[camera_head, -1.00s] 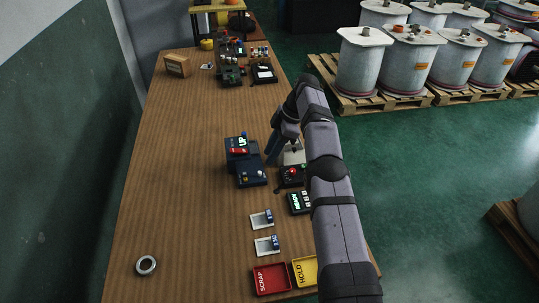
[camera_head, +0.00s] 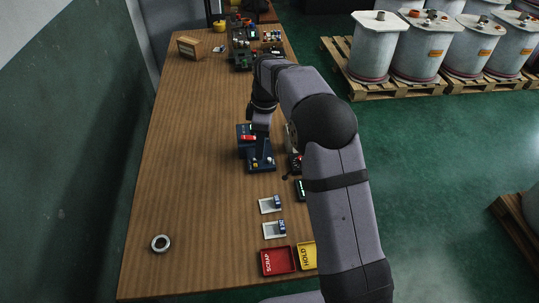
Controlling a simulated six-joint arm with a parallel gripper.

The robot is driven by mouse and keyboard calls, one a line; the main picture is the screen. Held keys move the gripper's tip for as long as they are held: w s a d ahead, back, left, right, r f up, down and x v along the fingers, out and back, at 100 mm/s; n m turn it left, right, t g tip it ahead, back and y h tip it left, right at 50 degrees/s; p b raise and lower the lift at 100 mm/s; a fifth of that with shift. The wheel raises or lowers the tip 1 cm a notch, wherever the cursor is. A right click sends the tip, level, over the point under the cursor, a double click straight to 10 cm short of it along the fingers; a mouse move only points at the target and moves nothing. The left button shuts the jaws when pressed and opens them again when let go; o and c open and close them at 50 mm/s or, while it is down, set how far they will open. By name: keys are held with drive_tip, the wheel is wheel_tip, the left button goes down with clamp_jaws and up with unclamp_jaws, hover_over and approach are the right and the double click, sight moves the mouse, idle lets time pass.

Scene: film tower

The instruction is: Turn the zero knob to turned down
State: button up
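A dark blue device (camera_head: 247,141) stands on the wooden table in the head view, with a raised back part and a low front panel (camera_head: 262,169). A red piece (camera_head: 248,138) shows on its upper part. Small light knobs (camera_head: 255,164) sit on the front panel; they are too small to tell which is the zero knob or how it is turned. My gripper (camera_head: 261,152) points down over the device, its tips close to the panel. It hides part of the device and its display. I cannot tell whether it touches anything or whether its fingers are apart.
My arm crosses the right side and covers part of a dark box with a green display (camera_head: 300,190). Two small light plates (camera_head: 267,206), a red SCRAP tray (camera_head: 268,272) and a yellow HOLD tray (camera_head: 307,247) are nearer. A metal ring (camera_head: 152,243) lies front left.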

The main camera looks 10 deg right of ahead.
drive_tip(key=s+d+f+m+t+h, duration=0.1)
drive_tip(key=s+d+f+m+h, duration=0.1)
drive_tip(key=d+f+m, duration=0.35)
drive_tip(key=m+t, duration=0.3)
drive_tip(key=m, duration=0.8)
approach(269, 159)
drive_tip(key=shift+s+d+f+n+y, duration=0.1)
drive_tip(key=shift+d+n+y, duration=0.15)
drive_tip(key=shift+d+y, duration=0.1)
drive_tip(key=shift+p+x, duration=1.05)
drive_tip(key=shift+x, duration=2.6)
clamp_jaws()
